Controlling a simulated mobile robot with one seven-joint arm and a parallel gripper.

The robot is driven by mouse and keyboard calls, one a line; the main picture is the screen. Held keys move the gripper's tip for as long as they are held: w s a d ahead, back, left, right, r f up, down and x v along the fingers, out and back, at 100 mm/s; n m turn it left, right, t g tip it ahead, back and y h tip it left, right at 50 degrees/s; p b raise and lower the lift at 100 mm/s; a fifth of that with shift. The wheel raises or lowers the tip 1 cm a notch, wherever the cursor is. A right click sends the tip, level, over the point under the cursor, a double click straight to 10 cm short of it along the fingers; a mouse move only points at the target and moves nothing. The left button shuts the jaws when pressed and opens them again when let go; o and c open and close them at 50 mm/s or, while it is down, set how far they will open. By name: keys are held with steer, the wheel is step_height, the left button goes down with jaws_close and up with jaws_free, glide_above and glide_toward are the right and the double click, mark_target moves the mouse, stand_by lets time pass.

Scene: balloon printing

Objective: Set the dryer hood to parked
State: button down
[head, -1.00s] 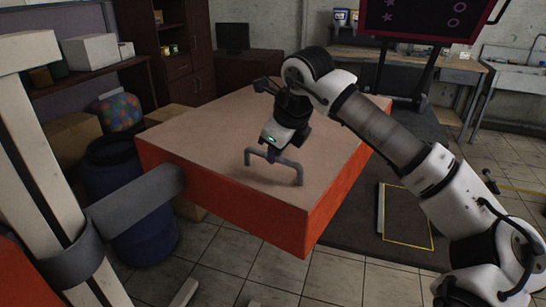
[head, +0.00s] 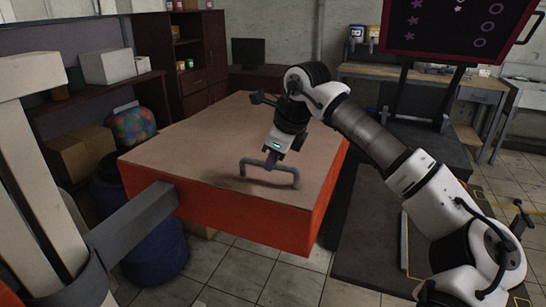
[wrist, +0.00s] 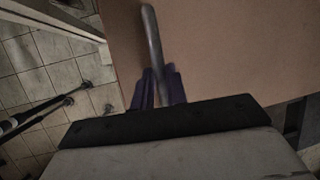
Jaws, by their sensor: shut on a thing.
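The dryer hood (head: 220,215) is a large box with bright orange-red sides and a dull tan top, held on a grey arm (head: 133,220) from a pale post at the left. A grey bar handle (head: 285,168) stands on its top. My gripper (head: 271,160) reaches down from above and is shut on the handle near its middle. In the wrist view the purple fingers (wrist: 159,88) sit on either side of the handle (wrist: 152,40). The fingertips' exact contact is partly hidden by the gripper body.
A blue barrel (head: 155,248) and cardboard boxes (head: 80,152) stand left of the hood. Shelves (head: 190,55) are behind. A dark screen with a pink frame (head: 455,25) and a workbench (head: 385,68) are at the back right. Tiled floor (head: 340,290) is clear in front.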

steer(key=shift+w+a+r, duration=0.1)
steer(key=shift+w+r, duration=0.15)
steer(key=c, duration=1.6)
jaws_free()
steer(key=shift+c, duration=0.2)
steer(key=shift+o, duration=1.2)
steer(key=shift+w+a+f, duration=0.15)
steer(key=shift+w+f, duration=0.05)
steer(key=shift+s, duration=0.1)
steer(key=shift+r, duration=0.1)
steer(key=b+v, duration=0.2)
steer(key=v, duration=1.1)
steer(key=shift+s+r, duration=0.25)
